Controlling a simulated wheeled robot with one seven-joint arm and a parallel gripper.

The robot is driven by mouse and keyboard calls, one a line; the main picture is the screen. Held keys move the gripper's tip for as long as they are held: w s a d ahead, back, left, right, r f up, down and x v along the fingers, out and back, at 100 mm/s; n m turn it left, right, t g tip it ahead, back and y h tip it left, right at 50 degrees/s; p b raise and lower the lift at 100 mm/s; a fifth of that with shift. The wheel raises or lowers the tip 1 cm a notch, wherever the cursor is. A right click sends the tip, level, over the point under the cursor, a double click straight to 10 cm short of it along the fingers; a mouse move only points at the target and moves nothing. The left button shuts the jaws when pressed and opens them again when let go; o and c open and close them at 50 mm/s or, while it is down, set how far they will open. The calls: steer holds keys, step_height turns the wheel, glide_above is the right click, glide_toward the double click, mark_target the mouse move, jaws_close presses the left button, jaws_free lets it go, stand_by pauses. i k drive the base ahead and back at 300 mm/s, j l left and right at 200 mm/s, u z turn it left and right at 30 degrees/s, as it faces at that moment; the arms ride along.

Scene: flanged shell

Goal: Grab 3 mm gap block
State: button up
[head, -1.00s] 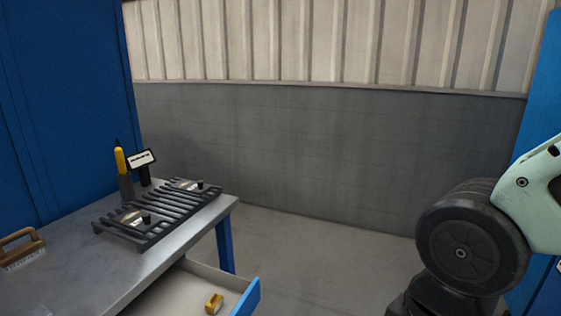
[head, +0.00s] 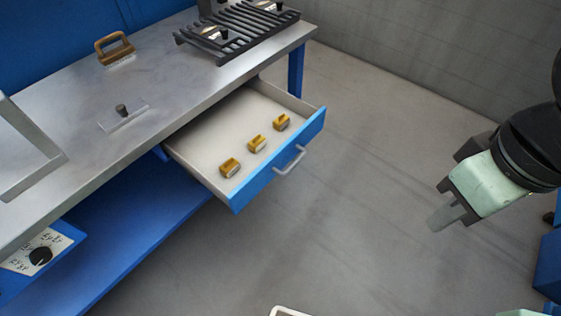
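Three small yellow-brown blocks with grey lower parts lie in a row in an open drawer (head: 205,152) under the bench: a near-left block (head: 230,168), a middle block (head: 257,144) and a far-right block (head: 281,123). No size marking is readable, so I cannot tell which one is the 3 mm gap block. My gripper (head: 440,217) is at the right, over the floor and well apart from the drawer. Its grey fingers point down and left. Nothing shows held in it, but their spacing is unclear.
The drawer's blue front with its handle (head: 290,161) sticks out from the metal bench (head: 165,85). On the bench are a black slatted rack (head: 238,33), a wooden-handled brush (head: 115,49) and a clear plate with a black knob (head: 122,112). Open floor lies between drawer and gripper.

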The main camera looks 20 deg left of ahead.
mark_target(258, 141)
steer(key=i+l, duration=0.2)
steer(key=i, duration=0.3)
steer(key=i+u, duration=0.15)
steer(key=u, duration=0.25)
steer(key=i+l+u, duration=0.1)
steer(key=u, duration=0.35)
steer(key=l+u, duration=0.2)
steer(key=u, duration=0.7)
steer(key=i+l, duration=0.05)
